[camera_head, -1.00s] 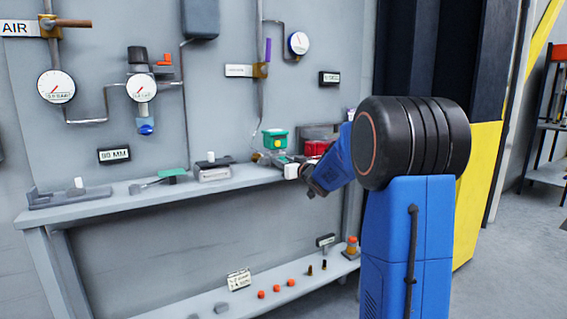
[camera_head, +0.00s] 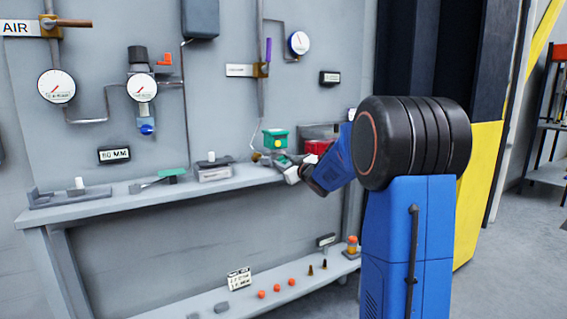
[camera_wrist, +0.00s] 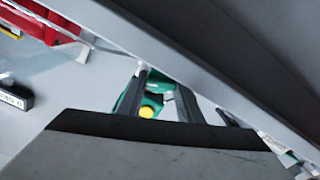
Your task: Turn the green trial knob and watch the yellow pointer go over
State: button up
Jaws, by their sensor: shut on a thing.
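A green-topped unit (camera_head: 275,138) stands at the right part of the bench, against the wall panel. My gripper (camera_head: 281,160) is low in front of it, at the bench top. In the wrist view my gripper (camera_wrist: 166,98) has its two dark fingers around a green part (camera_wrist: 154,98), and it is shut on it. This looks like the green knob, mostly hidden by the fingers and my wrist.
A red box (camera_head: 317,147) sits right behind my arm; it also shows in the wrist view (camera_wrist: 38,20). A grey block (camera_head: 213,172) and a green-topped piece (camera_head: 172,177) lie left on the bench (camera_head: 120,203). Gauges and pipes cover the panel. A lower shelf (camera_head: 200,308) holds small parts.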

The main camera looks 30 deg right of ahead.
jog(key=o, duration=1.1)
jog(key=shift+s, duration=0.1)
jog(key=s, duration=1.7)
jog(key=shift+s+d, duration=0.15)
jog(key=shift+d, duration=0.15)
